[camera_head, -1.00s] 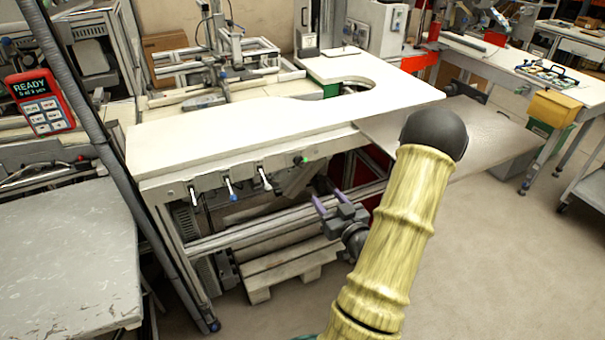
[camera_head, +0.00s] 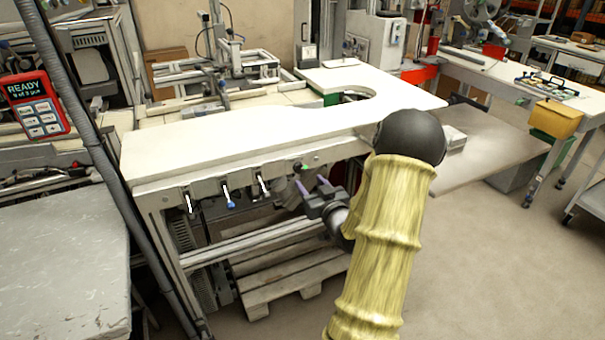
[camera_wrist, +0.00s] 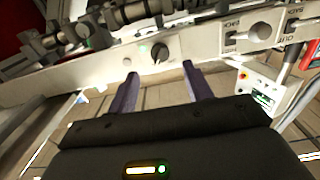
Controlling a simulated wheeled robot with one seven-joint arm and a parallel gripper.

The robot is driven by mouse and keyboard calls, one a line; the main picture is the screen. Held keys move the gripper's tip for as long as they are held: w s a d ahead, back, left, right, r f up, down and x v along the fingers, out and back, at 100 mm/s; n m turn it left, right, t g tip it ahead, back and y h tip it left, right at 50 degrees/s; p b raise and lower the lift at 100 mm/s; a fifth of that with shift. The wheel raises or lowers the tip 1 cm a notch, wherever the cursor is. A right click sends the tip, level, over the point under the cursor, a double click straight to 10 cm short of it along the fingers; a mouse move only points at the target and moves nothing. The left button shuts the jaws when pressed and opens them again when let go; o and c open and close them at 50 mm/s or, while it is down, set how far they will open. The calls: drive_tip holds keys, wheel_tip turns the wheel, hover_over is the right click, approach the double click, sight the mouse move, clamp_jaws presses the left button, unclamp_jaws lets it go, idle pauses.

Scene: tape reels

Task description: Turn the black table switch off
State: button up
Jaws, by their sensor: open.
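The black table switch (camera_wrist: 160,53) is a round knob on the pale front rail of the workbench, seen in the wrist view. A small green light (camera_wrist: 143,47) is beside it; the light also shows in the head view (camera_head: 304,167), where the knob is too small to make out clearly. My gripper (camera_wrist: 160,74) is open and empty. Its two purple fingers point at the rail, one on either side of the knob's line, and appear short of the knob. In the head view my gripper (camera_head: 311,184) is just below and in front of the rail near the light.
Several levers with white handles (camera_head: 226,193) hang from the same rail, left of the light. The white bench top (camera_head: 250,135) overhangs above my gripper. A wooden pallet (camera_head: 290,285) lies below. A red display (camera_head: 35,104) reading READY hangs at the left.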

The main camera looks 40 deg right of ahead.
sight(301, 171)
drive_tip(key=x, duration=0.6)
drive_tip(key=shift+d, duration=0.1)
drive_tip(key=c, duration=1)
drive_tip(key=shift+o, duration=0.2)
